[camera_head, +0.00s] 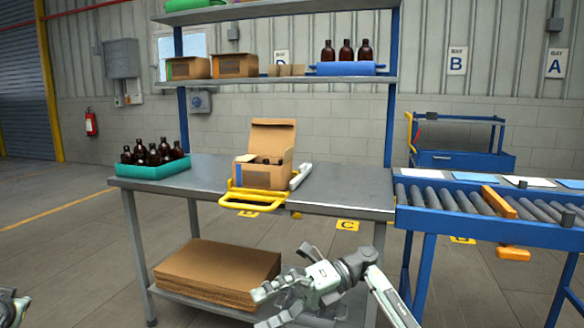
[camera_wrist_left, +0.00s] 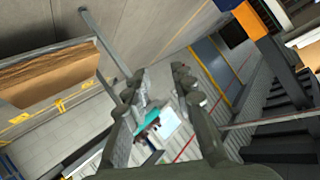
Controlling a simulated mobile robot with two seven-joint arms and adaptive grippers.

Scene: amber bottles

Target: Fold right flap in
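A brown cardboard box (camera_head: 262,174) stands on the grey metal table (camera_head: 345,187), behind a yellow frame. Its tall back flap (camera_head: 273,135) is upright, and dark bottle tops (camera_head: 268,161) show inside. The right flap is too small to make out clearly. My right gripper (camera_head: 262,307) is in front of the table, below its top and well away from the box. Its fingers look apart and empty. My left gripper is only partly in the head view, at the lower left edge. In the left wrist view its fingers (camera_wrist_left: 158,78) are spread with nothing between them.
A teal tray (camera_head: 152,171) of several amber bottles stands at the table's left. A yellow handled frame (camera_head: 252,199) projects over the front edge. A white elongated object (camera_head: 300,176) lies right of the box. A roller conveyor (camera_head: 470,200) adjoins at right. Flat cardboard (camera_head: 215,272) lies below.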

